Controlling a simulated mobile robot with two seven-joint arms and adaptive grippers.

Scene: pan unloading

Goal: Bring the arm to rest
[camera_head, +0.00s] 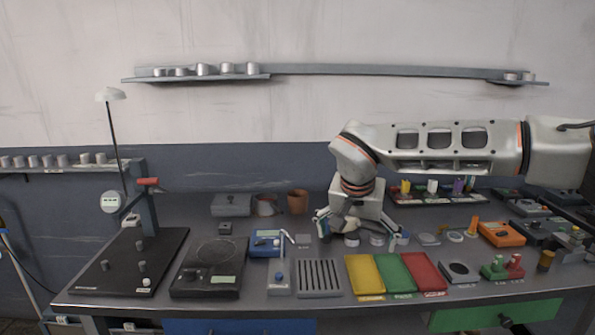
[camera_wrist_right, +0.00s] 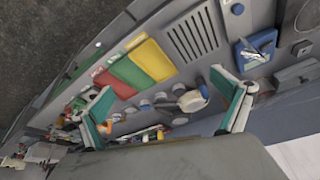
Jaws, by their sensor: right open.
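My right arm (camera_head: 455,145) reaches in from the right side of the head view, with its wrist bent down over the workbench. My right gripper (camera_head: 360,238) points down over the middle of the bench, behind the coloured trays. In the right wrist view its teal-padded fingers (camera_wrist_right: 162,88) are spread wide with nothing held between them. Several small round metal pieces (camera_head: 377,240) lie beneath it, partly hidden by the fingers. A small white round item (camera_wrist_right: 191,101) also shows between the fingers, apart from them. My left gripper is out of view.
Yellow (camera_head: 365,274), green (camera_head: 395,272) and red (camera_head: 424,271) trays lie in front of the gripper. A slotted grey block (camera_head: 319,278) and a blue device (camera_head: 268,243) stand to the left. Orange (camera_head: 501,234) and grey instruments crowd the right. A shelf (camera_head: 330,69) hangs above.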

